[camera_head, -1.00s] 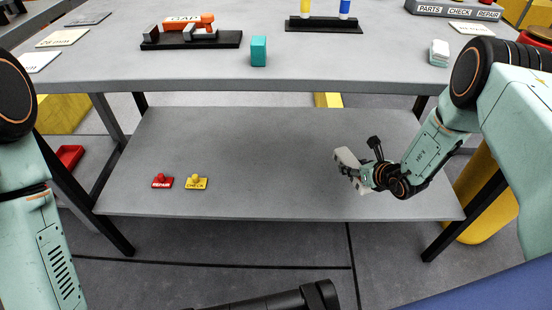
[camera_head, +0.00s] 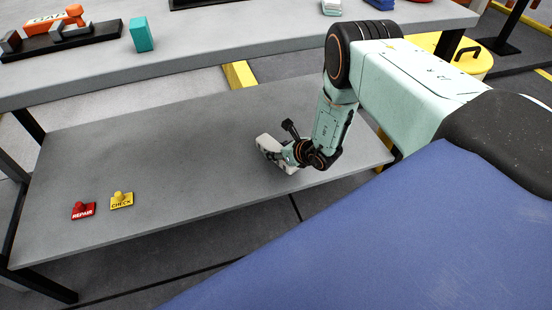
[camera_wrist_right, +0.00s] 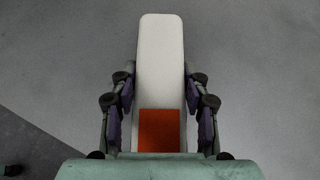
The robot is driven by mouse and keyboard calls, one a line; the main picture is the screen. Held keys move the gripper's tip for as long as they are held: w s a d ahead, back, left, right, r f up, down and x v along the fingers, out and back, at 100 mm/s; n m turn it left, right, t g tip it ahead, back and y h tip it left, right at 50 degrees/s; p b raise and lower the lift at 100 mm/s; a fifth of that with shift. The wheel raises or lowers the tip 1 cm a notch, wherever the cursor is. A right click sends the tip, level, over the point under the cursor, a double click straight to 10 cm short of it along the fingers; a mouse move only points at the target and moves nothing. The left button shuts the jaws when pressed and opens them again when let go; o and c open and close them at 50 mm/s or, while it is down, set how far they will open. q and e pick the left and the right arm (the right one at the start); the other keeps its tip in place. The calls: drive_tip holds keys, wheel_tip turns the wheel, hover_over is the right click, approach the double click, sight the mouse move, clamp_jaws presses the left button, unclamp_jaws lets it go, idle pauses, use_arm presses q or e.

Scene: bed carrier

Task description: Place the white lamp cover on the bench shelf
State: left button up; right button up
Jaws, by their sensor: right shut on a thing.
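The white lamp cover (camera_wrist_right: 160,60) is a long white piece with an orange-red patch at its near end, in the right wrist view. My right gripper (camera_wrist_right: 160,115) is shut on it, with a finger on each side. In the head view the lamp cover (camera_head: 268,147) juts from the right gripper (camera_head: 285,152), over the right part of the grey bench shelf (camera_head: 190,150). I cannot tell whether the cover touches the shelf. My left gripper is not in view.
A red REPAIR marker (camera_head: 83,210) and a yellow CHECK marker (camera_head: 122,200) stand on the shelf's left part. The bench top (camera_head: 200,52) overhangs the back, with a teal block (camera_head: 141,35) on it. The shelf's middle is clear. A blue surface (camera_head: 400,240) fills the lower right.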

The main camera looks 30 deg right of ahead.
wheel_tip(320, 180, down, 3)
drive_tip(key=shift+f+b, duration=0.2)
drive_tip(key=shift+b, duration=0.55)
drive_tip(key=shift+r, duration=0.15)
drive_tip(key=o, duration=1.1)
drive_tip(key=shift+o, duration=0.2)
drive_tip(key=shift+s+r+p, duration=0.2)
drive_tip(key=shift+r+p, duration=0.1)
drive_tip(key=shift+p, duration=0.05)
drive_tip(key=p+v, duration=0.5)
drive_tip(key=v, duration=0.6)
drive_tip(key=shift+p, duration=0.3)
